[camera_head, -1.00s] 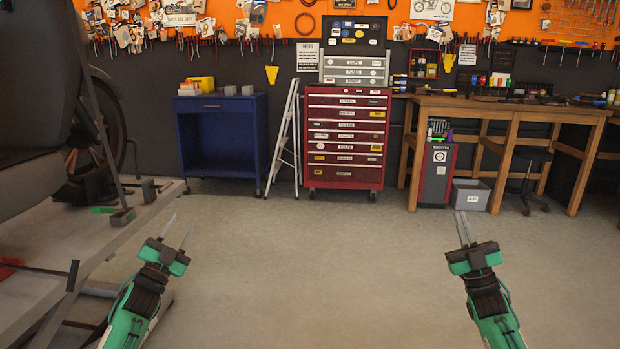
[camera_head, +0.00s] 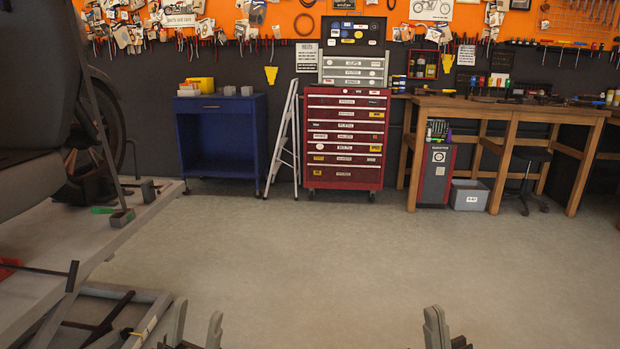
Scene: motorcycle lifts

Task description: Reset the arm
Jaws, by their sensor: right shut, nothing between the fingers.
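My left gripper (camera_head: 198,309) is low in the head view, left of the middle, at the bottom edge. Its two grey fingers point up and stand apart, with nothing between them. My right gripper (camera_head: 434,312) is at the bottom edge, right of the middle. Its fingers are together and hold nothing. Only the finger ends of both grippers show. The arms behind them are below the picture.
A grey lift platform (camera_head: 60,258) with a vehicle on it fills the left side. A blue cart (camera_head: 221,143), a red tool chest (camera_head: 347,139), a white stepladder (camera_head: 285,140) and a wooden workbench (camera_head: 505,108) stand at the back. The middle floor is clear.

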